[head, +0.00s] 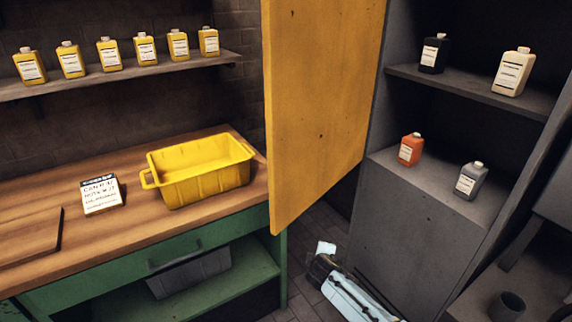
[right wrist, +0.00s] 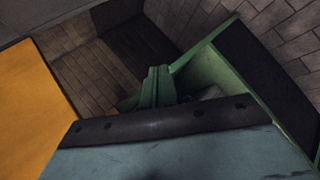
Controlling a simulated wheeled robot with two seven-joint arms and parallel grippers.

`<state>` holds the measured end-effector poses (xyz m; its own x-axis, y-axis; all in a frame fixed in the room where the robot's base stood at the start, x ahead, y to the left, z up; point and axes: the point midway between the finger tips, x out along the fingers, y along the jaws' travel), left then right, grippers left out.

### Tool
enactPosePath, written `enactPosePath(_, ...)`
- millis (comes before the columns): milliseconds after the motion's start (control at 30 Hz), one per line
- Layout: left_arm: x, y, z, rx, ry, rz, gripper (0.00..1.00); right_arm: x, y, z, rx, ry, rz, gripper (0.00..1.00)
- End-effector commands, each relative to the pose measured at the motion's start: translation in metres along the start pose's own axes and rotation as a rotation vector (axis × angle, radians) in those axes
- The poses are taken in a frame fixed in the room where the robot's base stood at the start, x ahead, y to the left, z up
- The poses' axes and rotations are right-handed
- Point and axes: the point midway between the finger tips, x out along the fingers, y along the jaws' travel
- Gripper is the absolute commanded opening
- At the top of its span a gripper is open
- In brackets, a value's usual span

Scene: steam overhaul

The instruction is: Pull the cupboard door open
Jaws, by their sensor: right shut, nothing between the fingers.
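The yellow cupboard door (head: 318,100) stands wide open in the middle of the head view, swung out to the left of the grey cupboard (head: 415,215). The cupboard's inside and shelves are exposed. My right gripper (head: 325,250) is low, below the door's lower edge and in front of the cupboard's base. It is shut and empty, apart from the door. In the right wrist view, a yellow panel, likely the door (right wrist: 30,110), shows at the left edge. My left gripper is out of view. I see no handle on the door's visible face.
A wooden-topped green workbench (head: 130,235) stands at the left, with a yellow crate (head: 205,190) and a sign (head: 101,195). Yellow bottles line a wall shelf (head: 130,75). Several bottles stand in the cupboard, including an orange one (head: 411,150). Tiled floor (head: 310,285) lies between bench and cupboard.

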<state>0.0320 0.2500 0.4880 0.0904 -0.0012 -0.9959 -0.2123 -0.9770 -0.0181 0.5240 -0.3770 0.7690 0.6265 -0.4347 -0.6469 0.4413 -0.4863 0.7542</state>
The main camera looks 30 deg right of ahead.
Motion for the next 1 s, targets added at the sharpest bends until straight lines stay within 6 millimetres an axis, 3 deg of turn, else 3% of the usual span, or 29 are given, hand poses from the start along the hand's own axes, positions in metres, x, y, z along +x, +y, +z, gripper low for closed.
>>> enactPosePath(33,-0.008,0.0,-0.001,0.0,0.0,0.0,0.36,-0.01,0.024,0.021,0.103,0.062,0.043,0.0)
enactPosePath(100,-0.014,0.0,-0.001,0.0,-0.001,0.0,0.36,-0.027,0.054,0.037,0.255,0.174,0.087,0.0)
enactPosePath(233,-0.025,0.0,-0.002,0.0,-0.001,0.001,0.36,-0.08,0.11,0.048,0.493,0.427,0.12,0.0)
enactPosePath(400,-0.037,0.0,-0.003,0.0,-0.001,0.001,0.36,-0.182,0.161,0.029,0.719,0.799,0.009,0.0)
enactPosePath(500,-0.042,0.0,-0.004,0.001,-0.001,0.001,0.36,-0.239,0.173,0.012,0.807,0.971,-0.116,0.0)
enactPosePath(600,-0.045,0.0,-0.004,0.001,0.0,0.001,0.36,-0.281,0.176,-0.001,0.863,1.083,-0.232,0.0)
enactPosePath(767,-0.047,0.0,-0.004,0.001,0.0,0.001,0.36,-0.31,0.177,-0.01,0.902,1.153,-0.323,0.0)
enactPosePath(1000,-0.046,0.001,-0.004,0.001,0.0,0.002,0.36,-0.304,0.182,-0.026,0.906,1.16,-0.325,0.0)
